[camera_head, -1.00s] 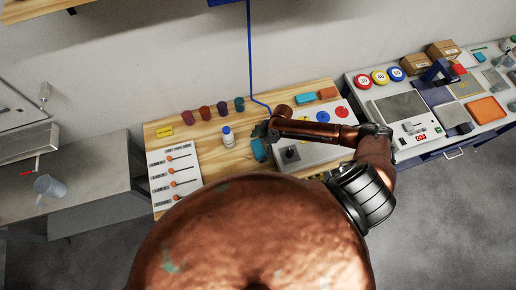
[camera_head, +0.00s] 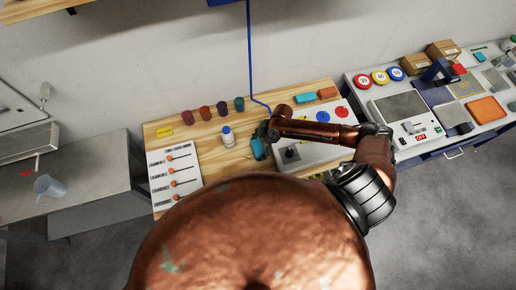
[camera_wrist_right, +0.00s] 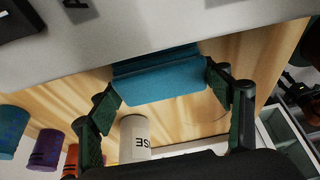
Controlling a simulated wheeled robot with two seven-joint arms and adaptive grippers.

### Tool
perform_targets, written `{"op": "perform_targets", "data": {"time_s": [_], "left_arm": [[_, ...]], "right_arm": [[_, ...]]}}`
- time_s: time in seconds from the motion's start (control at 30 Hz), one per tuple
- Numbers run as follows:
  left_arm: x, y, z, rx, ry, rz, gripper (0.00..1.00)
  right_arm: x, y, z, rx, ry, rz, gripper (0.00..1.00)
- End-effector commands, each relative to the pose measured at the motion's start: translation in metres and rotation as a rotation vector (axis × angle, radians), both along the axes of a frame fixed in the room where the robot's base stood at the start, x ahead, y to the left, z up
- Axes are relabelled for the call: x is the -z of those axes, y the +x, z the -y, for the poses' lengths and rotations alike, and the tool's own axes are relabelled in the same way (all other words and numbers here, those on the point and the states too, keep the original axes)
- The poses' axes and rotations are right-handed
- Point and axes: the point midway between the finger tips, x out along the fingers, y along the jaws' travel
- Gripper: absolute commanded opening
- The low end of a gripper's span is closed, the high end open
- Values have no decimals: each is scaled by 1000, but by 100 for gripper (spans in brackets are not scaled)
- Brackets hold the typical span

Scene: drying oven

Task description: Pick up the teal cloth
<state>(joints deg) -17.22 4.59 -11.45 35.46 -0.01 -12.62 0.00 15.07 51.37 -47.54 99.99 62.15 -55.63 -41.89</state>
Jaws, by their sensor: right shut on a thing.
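The teal cloth (camera_head: 259,149) is a folded piece at the middle of the wooden table, just right of the white bottle. In the right wrist view the teal cloth (camera_wrist_right: 160,80) lies between the two dark fingers of my right gripper (camera_wrist_right: 165,92), which touch it at its two ends. My right gripper (camera_head: 262,134) is shut on the cloth, with my arm reaching in from the right. Whether the cloth touches the table is hard to tell. My left gripper is not in view.
A white bottle with a blue cap (camera_head: 227,137) stands close left of the cloth. Several coloured cups (camera_head: 205,113) line the back. A grey device (camera_head: 325,128) with coloured buttons is close on the right. A white labelled board (camera_head: 174,174) lies at the left.

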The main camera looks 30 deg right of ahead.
Motion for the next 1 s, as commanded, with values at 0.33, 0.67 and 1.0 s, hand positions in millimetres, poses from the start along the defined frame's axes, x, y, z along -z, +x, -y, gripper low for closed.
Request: {"op": "perform_targets", "data": {"time_s": [0.33, 0.67, 1.0], "left_arm": [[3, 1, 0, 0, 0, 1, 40], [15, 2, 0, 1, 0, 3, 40], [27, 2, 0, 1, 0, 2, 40]], "right_arm": [[-27, 1, 1, -2, -1, 4, 48], [-93, -57, 3, -5, -4, -2, 48], [-122, -125, 4, -1, -3, -2, 48]]}}
